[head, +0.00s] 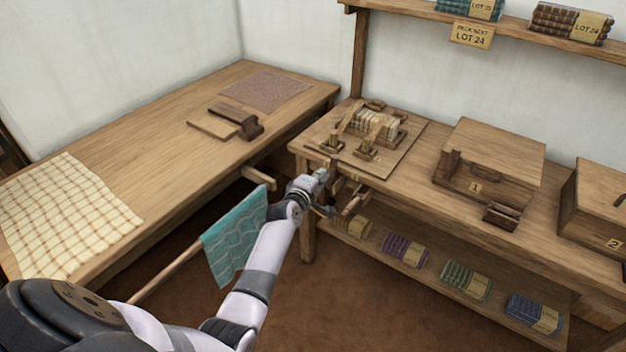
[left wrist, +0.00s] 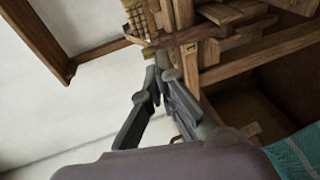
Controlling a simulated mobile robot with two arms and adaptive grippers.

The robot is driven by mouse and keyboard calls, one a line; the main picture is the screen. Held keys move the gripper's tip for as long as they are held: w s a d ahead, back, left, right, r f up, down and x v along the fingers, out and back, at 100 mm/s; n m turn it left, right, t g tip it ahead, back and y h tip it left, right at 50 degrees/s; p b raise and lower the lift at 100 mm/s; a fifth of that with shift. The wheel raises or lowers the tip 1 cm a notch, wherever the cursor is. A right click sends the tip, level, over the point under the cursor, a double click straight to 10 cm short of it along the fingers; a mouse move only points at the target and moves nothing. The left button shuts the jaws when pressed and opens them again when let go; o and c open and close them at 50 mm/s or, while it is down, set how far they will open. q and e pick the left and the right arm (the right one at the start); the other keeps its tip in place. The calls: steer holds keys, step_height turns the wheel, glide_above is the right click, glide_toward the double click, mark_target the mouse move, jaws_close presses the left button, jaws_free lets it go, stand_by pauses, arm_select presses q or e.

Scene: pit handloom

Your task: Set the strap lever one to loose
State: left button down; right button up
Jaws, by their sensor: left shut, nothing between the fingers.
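My left gripper (head: 325,183) is at the front left edge of the bench, beside the small wooden loom model. It is shut and empty. In the left wrist view its dark fingers (left wrist: 163,68) come close to wooden parts at the bench edge. Wooden bars (head: 352,203) stick out from the bench front just right of the gripper; one may be strap lever one, but I cannot tell its setting. A small numbered tag (left wrist: 252,130) shows near these bars in the left wrist view. The gripper hides part of this area, and contact is unclear. My right gripper is out of view.
The loom model (head: 375,130) sits on a board on the bench. A wooden box marked 1 (head: 490,165) and a box marked 2 (head: 598,210) stand further right. Folded cloths lie on the lower shelf (head: 430,270). A teal cloth (head: 236,236) hangs left of my arm.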

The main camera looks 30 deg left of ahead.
arm_select(q)
steer(key=shift+r+v, duration=0.15)
steer(key=shift+v, duration=1.25)
steer(key=shift+r+v, duration=0.15)
steer(key=shift+v, duration=1.2)
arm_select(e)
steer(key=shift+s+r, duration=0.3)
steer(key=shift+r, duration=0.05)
arm_select(q)
steer(key=shift+w, duration=0.1)
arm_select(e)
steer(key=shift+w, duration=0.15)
